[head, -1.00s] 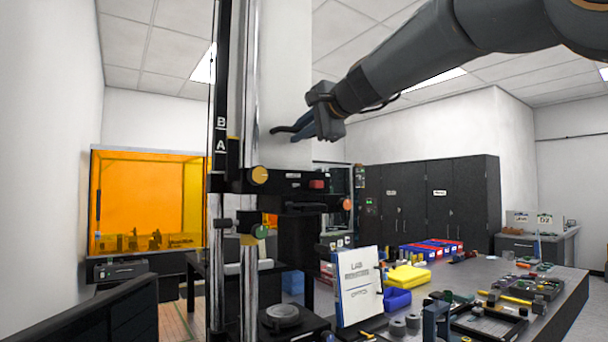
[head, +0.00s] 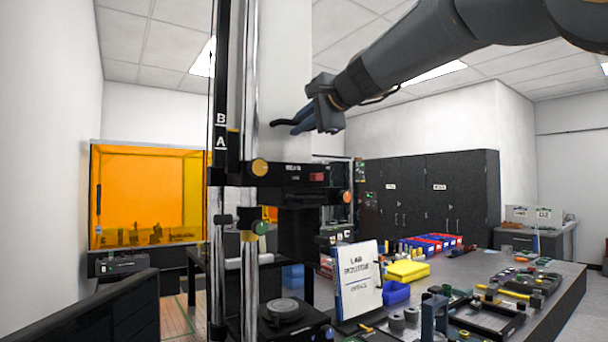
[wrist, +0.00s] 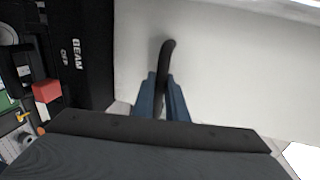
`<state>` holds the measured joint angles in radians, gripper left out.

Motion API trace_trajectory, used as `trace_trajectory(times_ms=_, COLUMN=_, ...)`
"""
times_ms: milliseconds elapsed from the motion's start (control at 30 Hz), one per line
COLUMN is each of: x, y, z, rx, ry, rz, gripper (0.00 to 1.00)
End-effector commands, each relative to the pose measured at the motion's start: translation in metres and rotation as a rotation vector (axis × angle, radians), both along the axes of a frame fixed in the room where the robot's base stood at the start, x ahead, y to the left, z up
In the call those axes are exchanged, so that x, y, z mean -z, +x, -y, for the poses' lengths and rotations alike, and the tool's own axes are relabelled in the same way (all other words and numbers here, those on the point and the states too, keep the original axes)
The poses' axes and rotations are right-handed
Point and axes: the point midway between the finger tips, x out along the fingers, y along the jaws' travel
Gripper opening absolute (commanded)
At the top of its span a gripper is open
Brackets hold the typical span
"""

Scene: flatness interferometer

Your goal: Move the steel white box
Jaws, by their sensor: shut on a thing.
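The steel white box (head: 283,75) is a tall, pale, upright block beside the rails of a black stand, above a black carriage (head: 290,174). It fills much of the wrist view (wrist: 230,60). A black curved handle (head: 281,122) shows against its face. My gripper (head: 298,125) has its blue fingers shut on this handle, which also shows between the fingers in the wrist view (wrist: 166,60). Where the handle joins the box is not clear. The box's top is cut off by the head view's upper edge.
Round knobs (head: 259,167) and a red block (head: 316,177) sit on the carriage front. Below is a round stage (head: 283,306). A lab notebook (head: 358,282) stands on the crowded bench at right, with blue and yellow bins. An orange enclosure (head: 148,195) is at back left.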

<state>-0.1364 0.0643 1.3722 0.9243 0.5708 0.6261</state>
Motion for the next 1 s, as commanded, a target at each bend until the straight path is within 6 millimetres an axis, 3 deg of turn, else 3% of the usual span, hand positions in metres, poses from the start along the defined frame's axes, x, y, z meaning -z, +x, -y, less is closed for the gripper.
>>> trace_trajectory(times_ms=767, x=-0.0101, y=-0.0006, z=0.0007, rx=0.003, ry=0.003, rz=0.007, gripper=0.0)
trace_trajectory(times_ms=800, x=-0.0101, y=-0.0006, z=0.0007, rx=0.003, ry=0.003, rz=0.007, gripper=0.14)
trace_trajectory(times_ms=900, x=-0.0096, y=-0.0005, z=0.0007, rx=0.003, ry=0.002, rz=0.006, gripper=0.31)
trace_trajectory(times_ms=1000, x=-0.0087, y=-0.0004, z=0.0005, rx=0.002, ry=0.002, rz=0.005, gripper=0.31)
